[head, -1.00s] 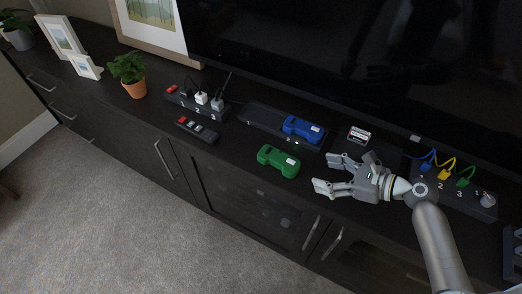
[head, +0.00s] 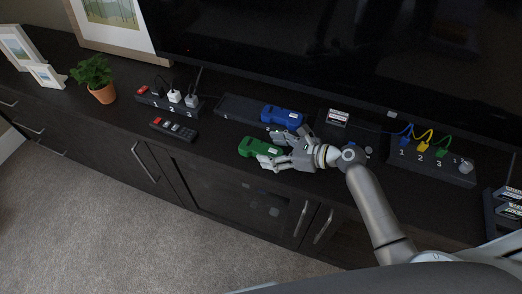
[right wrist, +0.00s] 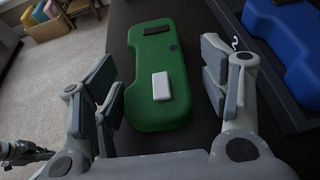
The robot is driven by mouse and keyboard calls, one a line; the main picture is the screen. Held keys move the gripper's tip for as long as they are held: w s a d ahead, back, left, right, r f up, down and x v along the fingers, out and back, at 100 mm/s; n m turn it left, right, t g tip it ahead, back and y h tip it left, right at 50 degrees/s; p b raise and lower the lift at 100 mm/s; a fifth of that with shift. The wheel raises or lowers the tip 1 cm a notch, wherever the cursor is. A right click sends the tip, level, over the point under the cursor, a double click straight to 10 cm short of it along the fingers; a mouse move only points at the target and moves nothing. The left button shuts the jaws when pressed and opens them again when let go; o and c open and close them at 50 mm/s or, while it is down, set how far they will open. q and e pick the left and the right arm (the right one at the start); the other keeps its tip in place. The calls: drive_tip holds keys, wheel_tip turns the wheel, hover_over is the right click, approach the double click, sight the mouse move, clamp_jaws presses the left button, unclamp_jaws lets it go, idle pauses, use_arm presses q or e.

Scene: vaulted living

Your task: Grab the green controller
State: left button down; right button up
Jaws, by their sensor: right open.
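The green controller (head: 259,147) lies on the dark cabinet top, near its front edge. In the right wrist view the green controller (right wrist: 158,66) shows a white label and a dark patch, and its near end lies between my finger pads. My right gripper (head: 270,149) is open, with its fingers at the right end of the controller. In the right wrist view the gripper (right wrist: 160,95) has one finger on each side, with a gap on the right; whether the left finger touches cannot be told.
A blue controller (head: 281,115) sits on a dark tray (head: 237,109) just behind. A remote (head: 173,130) lies to the left, before a numbered power strip (head: 169,105). A numbered cable block (head: 431,164) stands to the right. The television (head: 340,55) rises behind.

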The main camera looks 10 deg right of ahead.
drive_tip(key=shift+w+a+f, duration=0.1)
drive_tip(key=shift+w+a, duration=0.05)
drive_tip(key=c, duration=1)
